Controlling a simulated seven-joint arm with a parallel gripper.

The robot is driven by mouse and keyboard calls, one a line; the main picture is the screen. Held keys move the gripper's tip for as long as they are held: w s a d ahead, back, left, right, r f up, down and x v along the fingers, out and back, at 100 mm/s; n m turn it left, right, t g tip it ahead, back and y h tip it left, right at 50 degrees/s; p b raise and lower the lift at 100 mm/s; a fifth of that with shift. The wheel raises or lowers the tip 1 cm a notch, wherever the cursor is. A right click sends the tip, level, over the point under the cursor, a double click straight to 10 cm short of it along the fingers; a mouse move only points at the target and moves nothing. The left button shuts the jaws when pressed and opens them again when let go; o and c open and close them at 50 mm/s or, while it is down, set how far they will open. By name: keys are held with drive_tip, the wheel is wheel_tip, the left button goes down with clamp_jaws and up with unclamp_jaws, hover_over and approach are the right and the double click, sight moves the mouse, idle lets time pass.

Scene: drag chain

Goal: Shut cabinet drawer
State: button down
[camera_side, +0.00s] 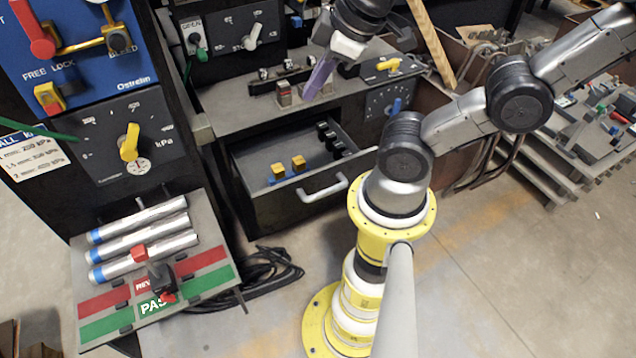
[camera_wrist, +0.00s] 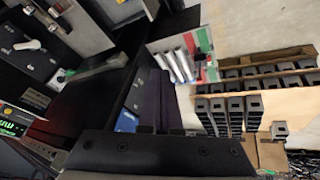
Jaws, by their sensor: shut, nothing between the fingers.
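The cabinet drawer (camera_side: 262,211) stands pulled out of the dark cabinet in the side view, its inside open to view. Its pale handle (camera_side: 323,189) is on the front face. Two yellow blocks (camera_side: 298,162) on blue bases and a row of black parts sit inside. My gripper (camera_side: 347,46) is above the cabinet top, behind and above the drawer, apart from the handle. It is shut and empty. In the wrist view, my gripper's dark body fills the bottom edge, and the drawer cannot be made out clearly.
A tilted rack with silver cylinders (camera_side: 140,235) stands left of the drawer; it also shows in the wrist view (camera_wrist: 178,62). Black cables (camera_side: 262,275) lie on the floor beside it. My yellow base stands right of the handle.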

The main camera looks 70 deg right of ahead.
drive_tip(key=w+d+f+n+g+h, duration=0.1)
drive_tip(key=w+f+n+g+h, duration=0.25)
drive_tip(key=w+f+n, duration=0.35)
drive_tip(key=w+d+f+n+g+h, duration=0.2)
drive_tip(key=w+f+n+g+h, duration=0.15)
drive_tip(key=w+n, duration=0.45)
wheel_tip(320, 180, down, 20)
drive_tip(key=w+a+n+g+h, duration=0.1)
drive_tip(key=a+n+g+h, duration=0.15)
drive_tip(key=n+h, duration=0.45)
drive_tip(key=s+d+f+n+t+h, duration=0.1)
drive_tip(key=s+f+n, duration=0.25)
drive_tip(key=f, duration=0.25)
drive_tip(key=s+f+n+t+h, duration=0.1)
drive_tip(key=s+f+n+t, duration=0.15)
drive_tip(key=f+n, duration=0.3)
drive_tip(key=n+h, duration=0.1)
drive_tip(key=n, duration=0.1)
approach(318, 173)
drive_tip(key=shift+t, duration=0.3)
drive_tip(key=s+d, duration=0.3)
drive_tip(key=shift+s, duration=0.2)
drive_tip(key=shift+w+d, duration=1.45)
drive_tip(key=shift+w, duration=0.05)
